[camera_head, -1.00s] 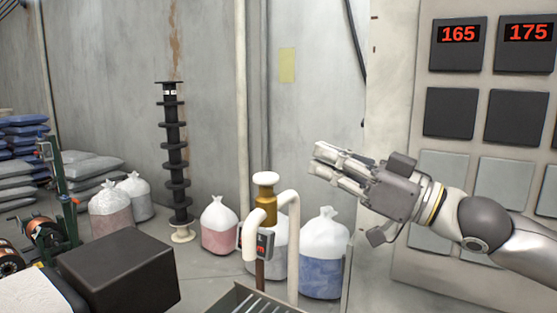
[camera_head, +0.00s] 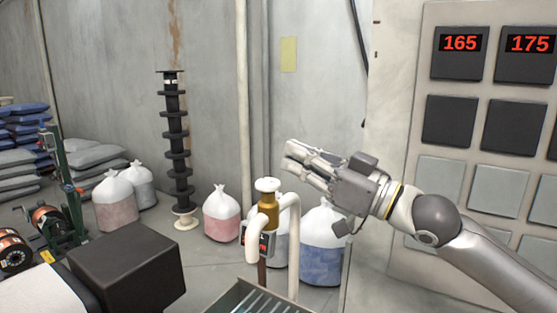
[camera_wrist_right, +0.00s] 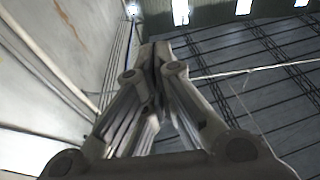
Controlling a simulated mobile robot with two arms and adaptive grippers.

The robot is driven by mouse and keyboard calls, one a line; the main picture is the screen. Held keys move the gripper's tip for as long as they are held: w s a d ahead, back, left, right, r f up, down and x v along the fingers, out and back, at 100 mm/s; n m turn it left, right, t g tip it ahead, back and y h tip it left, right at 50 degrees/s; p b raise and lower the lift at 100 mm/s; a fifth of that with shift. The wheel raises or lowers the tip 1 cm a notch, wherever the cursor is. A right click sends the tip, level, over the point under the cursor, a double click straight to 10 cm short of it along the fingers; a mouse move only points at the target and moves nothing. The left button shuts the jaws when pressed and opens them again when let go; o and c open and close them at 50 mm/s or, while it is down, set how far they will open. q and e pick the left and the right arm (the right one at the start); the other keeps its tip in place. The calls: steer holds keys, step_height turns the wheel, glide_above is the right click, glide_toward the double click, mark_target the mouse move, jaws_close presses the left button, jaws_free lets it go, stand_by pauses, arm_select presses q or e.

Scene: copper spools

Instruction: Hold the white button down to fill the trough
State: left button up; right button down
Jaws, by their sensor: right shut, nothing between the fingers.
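The white button (camera_head: 267,184) is the round white cap on top of a brass-coloured post beside a bent white pipe (camera_head: 291,215). The trough (camera_head: 262,297) is a grey metal bin at the bottom edge, partly cut off, with bars or rods showing inside. My right gripper (camera_head: 289,157) is shut and empty. In the head view its fingertips appear above and slightly right of the button, apart from it. In the right wrist view the fingers (camera_wrist_right: 155,55) meet at their tips with nothing between them. My left gripper is not in view.
A small box with a red display (camera_head: 265,241) sits on the pipe stand. White-topped bags (camera_head: 321,260) stand behind it. A panel (camera_head: 425,150) with dark and grey squares and red readouts 165 and 175 is at right. A black ribbed column (camera_head: 176,150) stands further back.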

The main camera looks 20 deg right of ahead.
mark_target(278, 187)
steer(key=w+a, duration=0.1)
steer(key=w+f+p, duration=0.1)
steer(key=w+a+p, duration=0.1)
steer(key=shift+w+a+f, duration=0.25)
steer(key=shift+a+f, duration=0.05)
steer(key=shift+a, duration=0.05)
steer(key=shift+s+d+f, duration=0.1)
steer(key=shift+f, duration=0.55)
